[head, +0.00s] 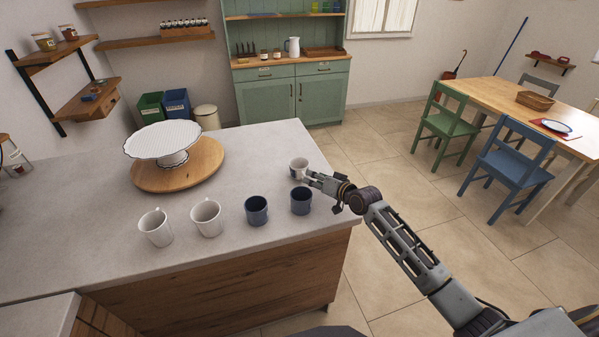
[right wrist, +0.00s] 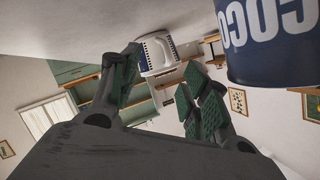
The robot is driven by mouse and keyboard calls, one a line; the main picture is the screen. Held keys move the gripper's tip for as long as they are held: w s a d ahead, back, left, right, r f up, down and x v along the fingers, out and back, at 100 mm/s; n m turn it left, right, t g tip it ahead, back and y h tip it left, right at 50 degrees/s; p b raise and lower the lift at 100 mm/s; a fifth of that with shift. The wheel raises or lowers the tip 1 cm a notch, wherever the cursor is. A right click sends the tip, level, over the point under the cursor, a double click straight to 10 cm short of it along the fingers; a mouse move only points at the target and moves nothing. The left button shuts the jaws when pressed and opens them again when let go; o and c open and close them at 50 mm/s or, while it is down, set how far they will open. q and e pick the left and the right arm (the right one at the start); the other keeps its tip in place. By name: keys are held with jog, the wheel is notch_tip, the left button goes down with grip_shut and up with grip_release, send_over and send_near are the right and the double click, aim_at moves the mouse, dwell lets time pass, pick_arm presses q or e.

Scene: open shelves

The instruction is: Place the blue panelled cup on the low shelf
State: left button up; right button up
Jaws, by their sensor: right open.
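Two dark blue cups stand on the counter in the head view, one on the left (head: 256,211) and one on the right (head: 301,201). I cannot tell which is panelled. A dark blue cup with large white letters (right wrist: 270,45) is close at the upper right of the right wrist view. My right gripper (head: 311,176) is open, behind the right blue cup and beside a pale cup (head: 298,167). In the right wrist view a white patterned cup (right wrist: 158,52) shows beyond the open fingers (right wrist: 163,72). My left gripper is out of view.
Two white mugs (head: 156,228) (head: 206,218) stand left of the blue cups. A white cake stand (head: 163,141) sits on a round wooden board (head: 204,172). The counter (head: 70,240) is clear at front left.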

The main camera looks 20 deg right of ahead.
aim_at(302, 174)
jog(key=shift+w, duration=0.1)
jog(key=shift+a+p+x, duration=0.25)
jog(key=shift+p+x, duration=0.1)
jog(key=shift+x, duration=2.05)
jog(key=shift+c, duration=0.2)
grip_shut()
